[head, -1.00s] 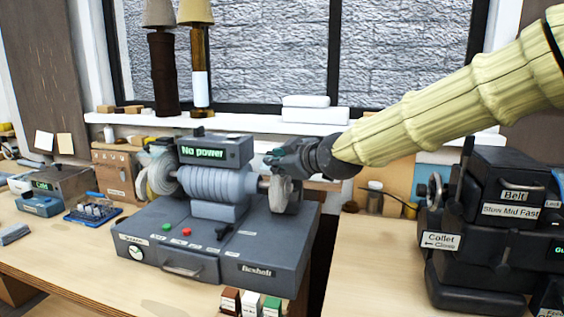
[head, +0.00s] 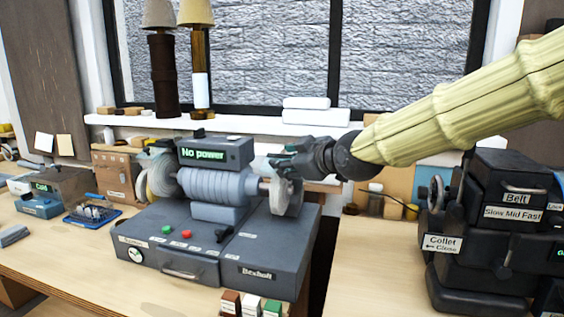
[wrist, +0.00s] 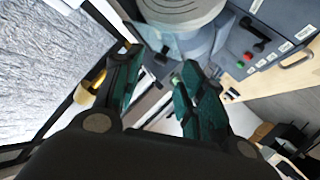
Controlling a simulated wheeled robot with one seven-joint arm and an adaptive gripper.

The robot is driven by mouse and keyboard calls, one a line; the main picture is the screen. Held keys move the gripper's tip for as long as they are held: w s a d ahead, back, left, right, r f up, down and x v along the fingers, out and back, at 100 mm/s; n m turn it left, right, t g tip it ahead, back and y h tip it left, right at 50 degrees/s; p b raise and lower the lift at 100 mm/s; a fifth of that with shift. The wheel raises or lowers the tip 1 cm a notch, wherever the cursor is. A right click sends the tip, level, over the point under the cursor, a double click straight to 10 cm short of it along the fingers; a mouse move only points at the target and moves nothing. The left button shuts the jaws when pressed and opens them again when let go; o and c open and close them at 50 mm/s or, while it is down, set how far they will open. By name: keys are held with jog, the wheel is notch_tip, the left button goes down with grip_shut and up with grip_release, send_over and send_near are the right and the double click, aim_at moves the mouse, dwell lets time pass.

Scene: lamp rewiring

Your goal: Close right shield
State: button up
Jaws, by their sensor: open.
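The grey bench machine (head: 205,235) stands on the table, with a ribbed motor body (head: 222,186) and a lit "No power" display (head: 203,154). Its right wheel (head: 281,195) shows below my gripper (head: 278,160). The right shield cannot be clearly told apart from the wheel and the gripper in the head view. My gripper is open, just above and right of the wheel, with nothing visibly held. In the wrist view its two fingers (wrist: 158,88) are spread apart, and a round grey wheel (wrist: 185,10) shows beyond them. I cannot tell whether a finger touches the shield.
A second dark machine (head: 490,235) labelled "Collet" and "Belt" stands on the right bench. A window sill (head: 240,123) with two lamps (head: 165,65) runs behind. Small coloured boxes (head: 250,304) sit at the front edge. Bare tabletop (head: 375,265) lies between the machines.

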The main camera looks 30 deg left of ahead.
jog(key=v, duration=0.7)
jog(key=shift+d, duration=0.3)
jog(key=shift+s+r, duration=0.15)
